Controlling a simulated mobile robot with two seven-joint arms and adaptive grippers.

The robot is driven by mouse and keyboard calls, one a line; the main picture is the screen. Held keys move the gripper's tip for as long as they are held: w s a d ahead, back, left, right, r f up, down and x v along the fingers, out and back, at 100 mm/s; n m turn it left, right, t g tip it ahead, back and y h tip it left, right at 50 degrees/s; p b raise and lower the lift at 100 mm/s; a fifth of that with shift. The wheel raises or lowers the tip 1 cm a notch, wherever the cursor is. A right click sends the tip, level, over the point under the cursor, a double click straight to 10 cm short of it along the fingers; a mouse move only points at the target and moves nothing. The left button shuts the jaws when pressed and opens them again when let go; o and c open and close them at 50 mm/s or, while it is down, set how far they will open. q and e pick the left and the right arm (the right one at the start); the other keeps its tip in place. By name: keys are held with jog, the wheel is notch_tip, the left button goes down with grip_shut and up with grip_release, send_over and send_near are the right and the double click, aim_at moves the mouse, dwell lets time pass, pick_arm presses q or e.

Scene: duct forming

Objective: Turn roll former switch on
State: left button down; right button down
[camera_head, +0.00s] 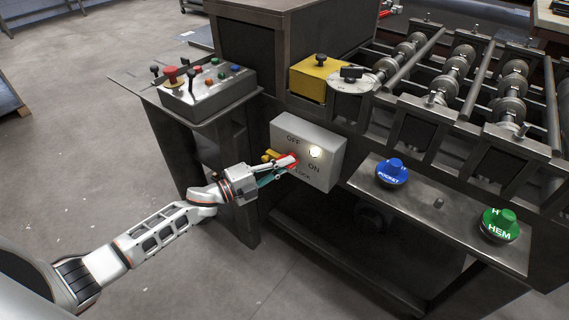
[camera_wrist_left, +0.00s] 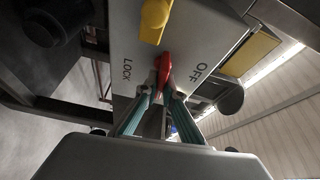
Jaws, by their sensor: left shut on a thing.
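The roll former switch box (camera_head: 325,170) is a pale grey box on the machine's front, with the words OFF, ON and LOCK on its face. A red switch handle (camera_head: 291,158) sits on it, with a yellow part beside it; a round light on the face glows pale. My left gripper (camera_head: 279,169) reaches the box from the left and is shut on the red handle. In the left wrist view the red handle (camera_wrist_left: 163,70) lies between the teal fingers (camera_wrist_left: 160,92), near OFF and LOCK. The fingers partly hide the handle, so I cannot tell its exact setting. My right gripper is out of view.
A control panel (camera_head: 212,92) with a red button and levers stands left of the box. A yellow block (camera_head: 309,83) and a dial are above it. Blue (camera_head: 391,174) and green (camera_head: 500,226) knobs sit on a ledge to the right. The floor at left is open.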

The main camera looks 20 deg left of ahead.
pick_arm(q)
jog(key=shift+m, duration=0.5)
jog(key=shift+f, duration=0.1)
jog(key=c, duration=2.2)
grip_release()
jog(key=v, duration=1.2)
jog(key=shift+r, duration=0.3)
